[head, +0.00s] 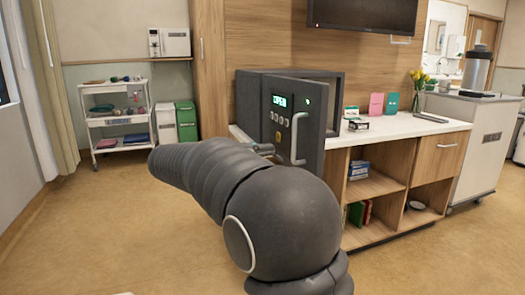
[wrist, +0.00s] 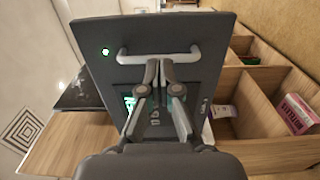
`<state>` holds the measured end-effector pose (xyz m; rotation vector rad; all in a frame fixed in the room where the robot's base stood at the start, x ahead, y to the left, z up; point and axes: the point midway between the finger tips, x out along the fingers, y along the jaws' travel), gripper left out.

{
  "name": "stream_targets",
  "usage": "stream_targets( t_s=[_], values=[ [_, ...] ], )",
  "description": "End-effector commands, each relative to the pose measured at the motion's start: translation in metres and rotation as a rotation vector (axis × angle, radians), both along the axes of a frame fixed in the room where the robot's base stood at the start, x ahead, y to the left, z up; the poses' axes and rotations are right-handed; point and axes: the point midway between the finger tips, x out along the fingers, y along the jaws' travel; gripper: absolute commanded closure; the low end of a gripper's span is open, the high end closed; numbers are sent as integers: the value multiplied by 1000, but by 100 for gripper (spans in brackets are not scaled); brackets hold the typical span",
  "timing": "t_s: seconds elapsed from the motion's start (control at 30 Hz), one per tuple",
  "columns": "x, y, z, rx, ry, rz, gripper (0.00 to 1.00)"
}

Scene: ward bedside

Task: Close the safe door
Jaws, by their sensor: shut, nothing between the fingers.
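The dark grey safe (head: 338,80) stands on the counter with its door (head: 313,130) swung open toward me. The door's front carries a lit green display reading OPEN (head: 280,100), round buttons and a pale bar handle (head: 297,140). In the wrist view the door (wrist: 200,32) fills the middle, with the handle (wrist: 160,55) across it. My gripper (wrist: 160,65) is shut and empty, its fingertips over the door face close to the handle; I cannot tell whether they touch. In the head view my gripper (head: 264,149) shows only partly, beyond my arm, at the door's lower edge.
The white counter top (head: 425,127) runs right of the safe, with small boxes and cards on it. Open shelves (head: 370,185) lie below. A white trolley (head: 118,120) stands far left, and the floor between is clear.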

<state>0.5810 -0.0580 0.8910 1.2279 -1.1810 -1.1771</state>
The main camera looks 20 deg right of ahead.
Motion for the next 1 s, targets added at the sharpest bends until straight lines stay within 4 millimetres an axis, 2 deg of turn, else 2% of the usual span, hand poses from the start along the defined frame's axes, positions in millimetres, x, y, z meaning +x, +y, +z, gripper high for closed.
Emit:
stream_targets(
  t_s=[0.3, 0.5, 0.7, 1.0],
  values=[
    [2, -61, 0, 2, 1, -3, 100],
    [3, -91, 0, 1, 2, -2, 100],
    [4, -105, 0, 2, 2, 0, 100],
    [4, -107, -1, 2, 1, 1, 100]
  ],
)
